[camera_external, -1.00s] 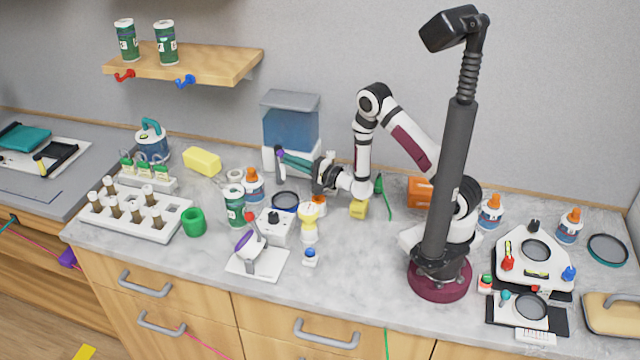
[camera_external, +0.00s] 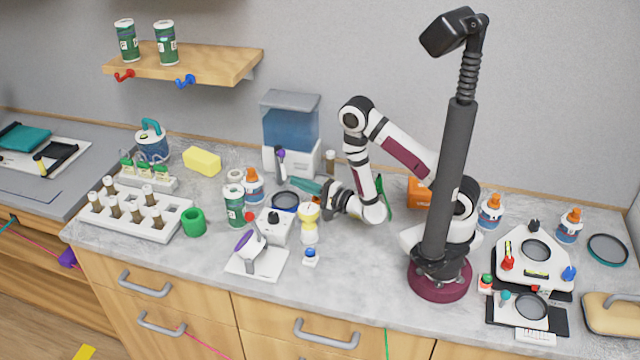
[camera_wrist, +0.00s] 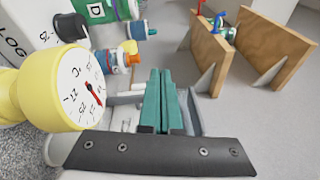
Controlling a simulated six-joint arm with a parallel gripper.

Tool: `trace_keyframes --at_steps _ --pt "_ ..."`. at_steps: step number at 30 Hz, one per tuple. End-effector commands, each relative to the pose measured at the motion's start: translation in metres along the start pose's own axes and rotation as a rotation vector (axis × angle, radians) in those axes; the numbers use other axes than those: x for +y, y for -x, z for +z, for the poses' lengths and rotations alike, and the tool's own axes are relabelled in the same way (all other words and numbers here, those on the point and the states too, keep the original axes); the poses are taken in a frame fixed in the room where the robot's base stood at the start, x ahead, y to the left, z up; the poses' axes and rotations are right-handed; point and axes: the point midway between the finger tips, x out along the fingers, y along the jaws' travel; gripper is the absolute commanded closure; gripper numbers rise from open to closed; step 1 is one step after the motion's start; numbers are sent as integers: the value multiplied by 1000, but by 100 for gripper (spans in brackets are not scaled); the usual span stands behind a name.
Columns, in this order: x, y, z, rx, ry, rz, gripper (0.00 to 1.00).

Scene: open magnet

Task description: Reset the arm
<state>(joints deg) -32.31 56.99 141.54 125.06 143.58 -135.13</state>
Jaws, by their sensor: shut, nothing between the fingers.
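My gripper (camera_external: 303,187) is in the middle of the counter in the external view, with its teal fingers pointing left. In the wrist view the two teal fingers (camera_wrist: 164,103) lie side by side, closed, with nothing visible between them. My arm is bent, its elbow raised and its forearm coming down to the wrist. The gripper is just in front of the blue water dispenser (camera_external: 291,128) and behind the yellow dial thermometer (camera_external: 308,212). The thermometer's dial (camera_wrist: 88,86) is large and close at left in the wrist view.
A round dark-rimmed lens (camera_external: 286,201), a green-labelled jar (camera_external: 234,206) and a white stand with a purple disc (camera_external: 257,262) are left of the gripper. The counter front between thermometer and base is clear.

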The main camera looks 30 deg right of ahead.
Motion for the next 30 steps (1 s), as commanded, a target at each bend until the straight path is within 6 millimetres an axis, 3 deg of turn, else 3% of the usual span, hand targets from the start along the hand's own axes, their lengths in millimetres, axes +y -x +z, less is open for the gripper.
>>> trace_keyframes --at_steps 5,8,11,12,14,15,17,18,20,22,24,27,30 --pt "0 0 0 -1 -1 -1 100" --pt "-14 -5 14 -69 -67 -15 100" --pt "-65 -10 65 -340 -275 -31 100" --pt "-94 -1 94 -509 -366 -10 100" --pt "-132 30 136 -777 -455 80 100" --pt "-150 62 159 -948 -470 188 100" --pt "-159 122 179 -1153 -412 425 100" --pt "-152 164 178 -1224 -317 627 100" --pt "-129 218 154 -1195 -129 935 100" --pt "-105 257 105 -1016 86 1210 100" --pt "-96 278 55 -792 255 1374 100" --pt "-99 293 4 -534 403 1477 100" --pt "-104 300 -20 -408 464 1508 100"
